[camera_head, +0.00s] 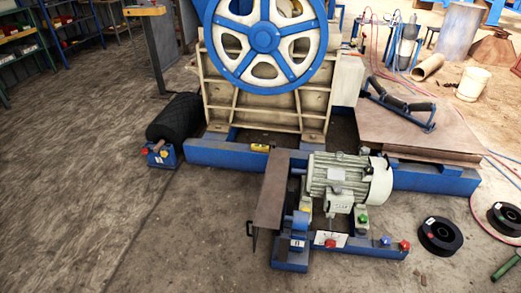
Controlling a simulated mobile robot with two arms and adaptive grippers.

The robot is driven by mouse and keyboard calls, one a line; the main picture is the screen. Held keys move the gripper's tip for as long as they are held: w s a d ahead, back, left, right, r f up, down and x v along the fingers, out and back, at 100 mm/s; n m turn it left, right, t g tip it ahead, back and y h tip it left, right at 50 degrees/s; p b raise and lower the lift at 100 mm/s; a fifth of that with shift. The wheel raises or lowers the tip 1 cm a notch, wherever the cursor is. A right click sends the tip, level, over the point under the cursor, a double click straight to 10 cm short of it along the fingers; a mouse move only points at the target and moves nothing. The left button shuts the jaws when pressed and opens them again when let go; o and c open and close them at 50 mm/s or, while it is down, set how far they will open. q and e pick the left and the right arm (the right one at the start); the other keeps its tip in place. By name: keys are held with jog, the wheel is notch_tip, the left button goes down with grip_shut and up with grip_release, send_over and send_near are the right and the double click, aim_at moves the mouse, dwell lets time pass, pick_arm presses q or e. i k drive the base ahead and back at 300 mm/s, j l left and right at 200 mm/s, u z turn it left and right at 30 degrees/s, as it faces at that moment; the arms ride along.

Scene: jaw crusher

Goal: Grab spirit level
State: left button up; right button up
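A small yellow object that looks like the spirit level (260,147) lies on the blue base frame (225,156), in front of the cream crusher body. It is too small to make out any vials or markings. Neither of my grippers shows in the head view.
The crusher's blue flywheel (262,42) stands behind the yellow object. A brown guard plate (271,190) and a grey electric motor (338,177) stand in front, to its right. A black roller (174,117) and a blue block (160,155) are at left. The floor (75,190) is clear farther left.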

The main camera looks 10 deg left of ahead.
aim_at(256, 148)
jog(key=z, duration=0.3)
jog(key=i+j+z, duration=0.25)
jog(key=j, duration=0.35)
jog(key=i+j+z, duration=0.25)
jog(key=j, duration=0.4)
jog(key=i+j+z, duration=0.25)
jog(key=j, duration=0.45)
jog(key=i, duration=0.1)
